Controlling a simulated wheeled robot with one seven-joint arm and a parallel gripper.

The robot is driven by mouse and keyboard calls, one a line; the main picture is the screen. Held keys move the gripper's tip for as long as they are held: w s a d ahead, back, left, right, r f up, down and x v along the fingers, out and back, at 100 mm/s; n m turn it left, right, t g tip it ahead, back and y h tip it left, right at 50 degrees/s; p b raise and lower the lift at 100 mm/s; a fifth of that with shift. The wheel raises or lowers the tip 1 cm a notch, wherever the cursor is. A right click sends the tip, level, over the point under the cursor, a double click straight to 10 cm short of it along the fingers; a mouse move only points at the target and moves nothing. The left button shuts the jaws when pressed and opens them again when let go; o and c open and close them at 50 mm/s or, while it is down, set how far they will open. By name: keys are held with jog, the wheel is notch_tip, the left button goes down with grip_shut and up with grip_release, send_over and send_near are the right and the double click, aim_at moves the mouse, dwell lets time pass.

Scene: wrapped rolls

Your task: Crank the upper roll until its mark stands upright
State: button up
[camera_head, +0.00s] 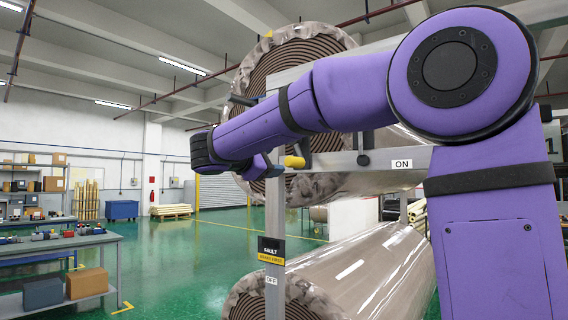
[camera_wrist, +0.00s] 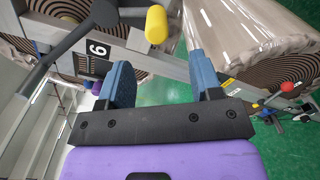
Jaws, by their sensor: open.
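The upper roll (camera_head: 298,47) is a large wrapped roll with a brown spiral end, largely hidden behind my arm in the head view. A crank with a dark arm (camera_wrist: 100,17) and a yellow knob (camera_wrist: 156,24) shows in the wrist view; a yellow knob (camera_head: 294,162) also shows beside my gripper in the head view. My gripper (camera_wrist: 160,62) is open and empty. In the wrist view the knob appears just beyond the fingertips, between their lines. I cannot tell whether either finger touches it.
A grey post (camera_head: 275,225) with a fault plate stands in front of the rolls. A lever with a red knob (camera_wrist: 287,87) shows at right in the wrist view. A bench (camera_head: 70,243) stands left; green floor (camera_head: 185,245) is clear.

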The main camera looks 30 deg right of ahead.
aim_at(299, 158)
jog(key=x, duration=1)
jog(key=shift+w+d+r, duration=0.15)
jog(key=shift+w+d, duration=0.1)
grip_shut()
jog(key=shift+s+d+r+n, duration=0.1)
jog(key=shift+s+n, duration=0.1)
jog(key=shift+n, duration=0.3)
jog(key=shift+s+d+r+n, duration=0.25)
jog(key=shift+s+r+n, duration=0.15)
jog(key=shift+n, duration=0.5)
jog(key=shift+s+d+r, duration=0.1)
jog(key=shift+s, duration=0.15)
